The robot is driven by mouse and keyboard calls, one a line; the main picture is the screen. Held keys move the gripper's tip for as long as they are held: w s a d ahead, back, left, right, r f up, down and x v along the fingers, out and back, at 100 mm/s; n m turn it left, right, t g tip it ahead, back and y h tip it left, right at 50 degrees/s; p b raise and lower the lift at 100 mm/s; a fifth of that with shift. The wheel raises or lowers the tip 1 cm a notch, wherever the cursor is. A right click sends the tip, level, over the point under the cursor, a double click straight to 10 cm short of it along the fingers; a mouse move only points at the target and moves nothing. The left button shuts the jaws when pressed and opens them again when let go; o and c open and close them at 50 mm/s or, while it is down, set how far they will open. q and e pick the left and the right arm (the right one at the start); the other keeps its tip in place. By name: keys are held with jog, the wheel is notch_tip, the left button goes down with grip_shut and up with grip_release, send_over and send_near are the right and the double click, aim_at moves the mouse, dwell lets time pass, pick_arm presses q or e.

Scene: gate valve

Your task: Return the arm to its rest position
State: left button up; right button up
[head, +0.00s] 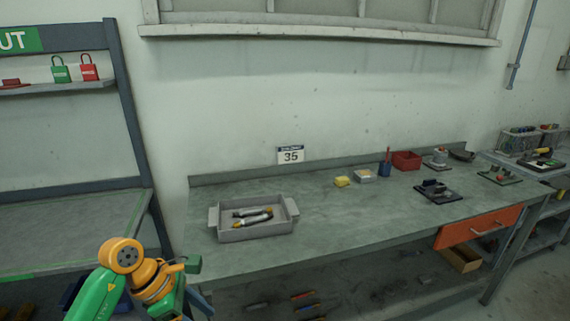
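My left arm (125,256), green and orange, comes in at the lower left and bends over the front left corner of the workbench. My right arm and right gripper are not in view.
A workbench (330,215) runs along the wall. It bears a grey tray (257,233) with metal parts, a yellow block (342,181), a red bin (407,160) and dark mats with parts. A lockout shelf (90,87) with padlocks stands left.

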pick_arm(q)
jog(key=w+d+f+n+t+h, duration=0.2)
jog(key=d+n+h, duration=0.3)
jog(key=n, duration=0.1)
jog(key=w+d+f+n+t+h, duration=0.1)
jog(key=d+f+n+t+h, duration=0.1)
jog(key=d+n+h, duration=0.35)
jog(key=a+f+n+t+y, duration=0.35)
jog(key=f+n, duration=0.35)
jog(key=n, duration=0.3)
jog(key=a+f+n+t+y, duration=0.3)
jog(key=f+n+t+y, duration=0.25)
jog(key=n, duration=0.45)
jog(key=s+a+f+n+g+y, duration=0.4)
jog(key=s+f+n, duration=0.35)
jog(key=f, duration=0.45)
jog(key=s+a+f+n+g+y, duration=0.1)
jog(key=s+f+n+g, duration=0.2)
jog(key=s, duration=0.6)
jog(key=s+a+f+n+g+y, duration=0.1)
jog(key=s+f+n+g, duration=0.2)
jog(key=s, duration=0.6)
jog(key=s+a+f+n+g+y, duration=0.1)
jog(key=s+f+n+g, duration=0.1)
jog(key=s+f, duration=0.3)
jog(key=s+n, duration=0.1)
jog(key=s, duration=0.3)
jog(key=shift+s+f+n+g, duration=0.2)
jog(key=shift+f+n+g, duration=0.1)
jog(key=shift+n+g, duration=0.1)
